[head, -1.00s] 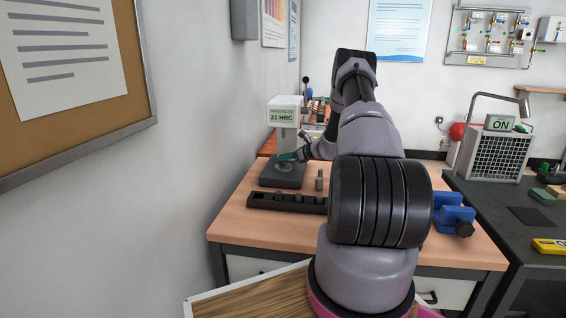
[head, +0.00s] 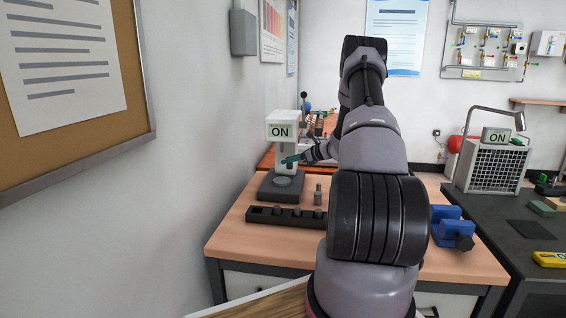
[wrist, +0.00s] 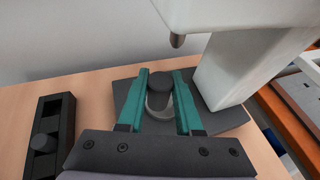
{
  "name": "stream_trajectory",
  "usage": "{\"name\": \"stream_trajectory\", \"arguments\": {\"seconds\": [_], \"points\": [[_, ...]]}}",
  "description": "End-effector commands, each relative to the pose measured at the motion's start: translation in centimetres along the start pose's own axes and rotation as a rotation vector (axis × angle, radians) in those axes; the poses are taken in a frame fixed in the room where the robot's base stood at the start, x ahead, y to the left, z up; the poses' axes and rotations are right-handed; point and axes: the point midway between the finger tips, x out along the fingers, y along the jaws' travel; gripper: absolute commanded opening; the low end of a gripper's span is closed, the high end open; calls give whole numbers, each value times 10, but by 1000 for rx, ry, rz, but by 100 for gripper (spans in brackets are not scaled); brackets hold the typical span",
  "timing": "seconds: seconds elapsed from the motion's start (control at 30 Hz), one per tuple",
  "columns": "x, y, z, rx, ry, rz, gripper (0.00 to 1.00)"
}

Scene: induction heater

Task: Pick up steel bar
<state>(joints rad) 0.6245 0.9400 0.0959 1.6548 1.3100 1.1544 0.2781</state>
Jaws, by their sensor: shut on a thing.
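In the wrist view, my gripper (wrist: 160,95) has teal fingers on both sides of a dark grey cylindrical steel bar (wrist: 159,82) and is shut on it. In the head view, my gripper (head: 291,159) is in front of the hardness tester (head: 281,131), above its dark base (head: 269,188). The bar is hard to make out there. The tester's screen reads "ON". The tester's pointed tip (wrist: 177,41) is beyond the bar in the wrist view.
A black rack (head: 262,215) with several sockets lies on the wooden table (head: 226,235). A small grey cylinder (head: 318,195) stands behind it. A blue vise (head: 452,226) is to the right. A grey heater unit (head: 493,165) with an "ON" screen stands on the dark bench.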

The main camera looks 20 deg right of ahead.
Motion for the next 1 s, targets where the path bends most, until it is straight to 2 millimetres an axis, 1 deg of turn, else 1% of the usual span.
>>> {"name": "stream_trajectory", "arguments": {"seconds": [0.03,0.2,0.3,0.4,0.5,0.7,1.0], "points": [[-15,4,-5,4,0,-4,0],[-61,23,-24,4,0,-4,0],[-84,33,-34,2,0,-3,0],[-102,40,-42,1,-1,-2,0],[-115,45,-48,1,-1,-2,0],[-128,51,-52,-1,-1,0,0],[-129,51,-53,-1,-1,0,0]]}}
